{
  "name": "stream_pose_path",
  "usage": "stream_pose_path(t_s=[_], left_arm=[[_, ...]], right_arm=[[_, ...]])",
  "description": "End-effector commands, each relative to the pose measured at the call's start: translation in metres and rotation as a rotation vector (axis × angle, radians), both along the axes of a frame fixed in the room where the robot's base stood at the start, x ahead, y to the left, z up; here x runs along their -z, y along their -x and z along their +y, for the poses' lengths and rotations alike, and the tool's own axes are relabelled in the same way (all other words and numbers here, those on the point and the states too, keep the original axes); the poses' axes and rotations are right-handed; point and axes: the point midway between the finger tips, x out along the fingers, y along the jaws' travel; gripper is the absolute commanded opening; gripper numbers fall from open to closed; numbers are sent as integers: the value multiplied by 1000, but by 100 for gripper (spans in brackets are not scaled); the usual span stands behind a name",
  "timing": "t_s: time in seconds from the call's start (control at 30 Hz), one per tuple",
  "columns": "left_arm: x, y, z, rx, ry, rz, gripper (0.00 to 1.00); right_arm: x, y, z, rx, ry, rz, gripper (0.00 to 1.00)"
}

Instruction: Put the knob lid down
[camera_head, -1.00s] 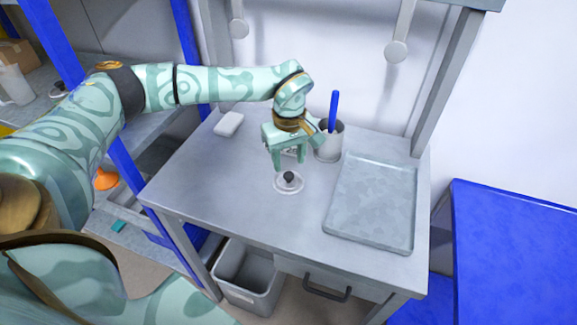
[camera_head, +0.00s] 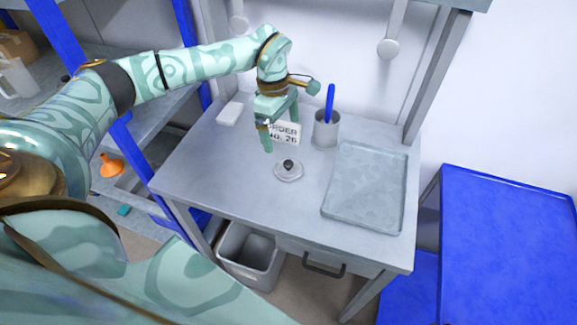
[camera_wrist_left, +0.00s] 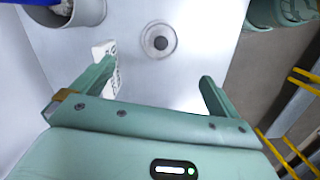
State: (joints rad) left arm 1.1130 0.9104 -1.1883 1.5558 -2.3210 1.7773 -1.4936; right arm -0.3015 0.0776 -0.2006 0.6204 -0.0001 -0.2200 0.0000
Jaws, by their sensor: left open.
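The knob lid (camera_head: 288,172) is a round pale disc with a dark knob. It lies flat, knob up, on the grey metal table (camera_head: 220,180). In the left wrist view the lid (camera_wrist_left: 158,40) shows beyond the fingertips, between their lines. My left gripper (camera_head: 281,132) is open and empty, above and behind the lid and apart from it. It also shows in the left wrist view (camera_wrist_left: 156,72) with its fingers wide apart. My right gripper is not in view.
A white card reading "ORDER NO. 26" (camera_head: 286,134) stands behind the lid, partly hidden by my left fingers. A grey cup (camera_head: 326,132) holds a blue stick (camera_head: 330,100). A shallow metal tray (camera_head: 362,219) lies right of the lid. A white block (camera_head: 229,113) sits back left.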

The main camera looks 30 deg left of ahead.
Motion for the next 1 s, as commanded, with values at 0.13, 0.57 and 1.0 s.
stream_pose_path(t_s=[0.13,0.57,1.0], left_arm=[[40,1,-5,2,1,5,99],[93,0,-16,5,1,4,99],[124,-1,-21,4,0,0,99]], right_arm=[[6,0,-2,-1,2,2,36],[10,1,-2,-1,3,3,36],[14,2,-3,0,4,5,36]])
